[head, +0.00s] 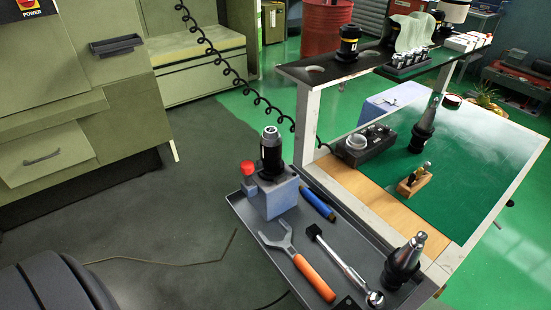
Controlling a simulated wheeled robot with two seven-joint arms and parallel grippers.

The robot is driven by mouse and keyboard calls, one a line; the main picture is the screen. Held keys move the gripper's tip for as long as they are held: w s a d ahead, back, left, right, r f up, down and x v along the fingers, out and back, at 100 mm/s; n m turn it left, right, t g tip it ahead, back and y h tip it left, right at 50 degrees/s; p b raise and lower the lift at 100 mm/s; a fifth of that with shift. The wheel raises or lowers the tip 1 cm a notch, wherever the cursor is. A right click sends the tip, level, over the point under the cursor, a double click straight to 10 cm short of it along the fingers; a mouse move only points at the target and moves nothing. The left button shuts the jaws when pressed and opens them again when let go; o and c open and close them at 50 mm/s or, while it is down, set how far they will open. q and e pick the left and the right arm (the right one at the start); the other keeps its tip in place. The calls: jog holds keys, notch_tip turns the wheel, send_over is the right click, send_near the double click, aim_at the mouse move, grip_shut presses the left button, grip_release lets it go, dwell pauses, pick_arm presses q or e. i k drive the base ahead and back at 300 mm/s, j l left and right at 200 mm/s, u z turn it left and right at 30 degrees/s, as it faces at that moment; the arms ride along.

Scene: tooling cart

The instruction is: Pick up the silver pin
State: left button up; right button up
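I cannot tell for sure which thing is the silver pin. A small wooden block (414,185) on the green table mat holds a short upright piece (425,168) with a dark body and a bright tip. A dark tool holder with a silver tip (424,125) stands upright behind it on the mat. Another dark cone-shaped holder with a silver top (404,262) stands at the right end of the grey tray. Neither of my grippers is in view.
The grey tray (240,207) holds an orange-handled wrench (298,262), a ratchet (342,262), a blue tool (317,204) and a blue-grey block (272,200) bearing a black holder. A black control box (364,145) sits on the table. The mat's right side (480,150) is clear.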

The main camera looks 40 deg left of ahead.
aim_at(426, 166)
jog(key=i+l+u, duration=0.2)
jog(key=l+u, duration=0.2)
jog(key=i+l+u, duration=0.15)
jog(key=l+u, duration=0.3)
jog(key=l, duration=0.2)
jog(key=l+u, duration=0.4)
jog(key=l, duration=0.2)
jog(key=l+u, duration=0.45)
jog(key=l, duration=0.2)
jog(key=k+l+u, duration=0.1)
jog(key=l+u, duration=0.3)
jog(key=l, duration=0.15)
